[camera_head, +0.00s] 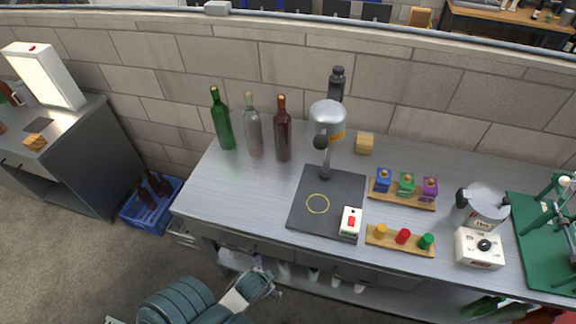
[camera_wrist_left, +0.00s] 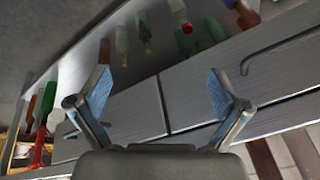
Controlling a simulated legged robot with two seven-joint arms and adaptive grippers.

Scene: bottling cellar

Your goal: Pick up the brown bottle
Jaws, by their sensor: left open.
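The brown bottle (camera_head: 283,138) stands upright on the grey workbench (camera_head: 235,190), at the right end of a row with a clear bottle (camera_head: 254,132) and a green bottle (camera_head: 222,122). My left gripper (camera_head: 266,282) is low in front of the workbench, below its front edge and well apart from the brown bottle. In the left wrist view its two fingers (camera_wrist_left: 160,88) are spread, with nothing between them and drawer fronts behind. I cannot tell whether the brown bottle shows in that view. My right gripper is not in view.
Small blocks on wooden racks (camera_head: 402,197), a steel pot (camera_head: 482,208) and a green board (camera_head: 545,240) lie farther right. A blue crate (camera_head: 150,205) sits on the floor.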

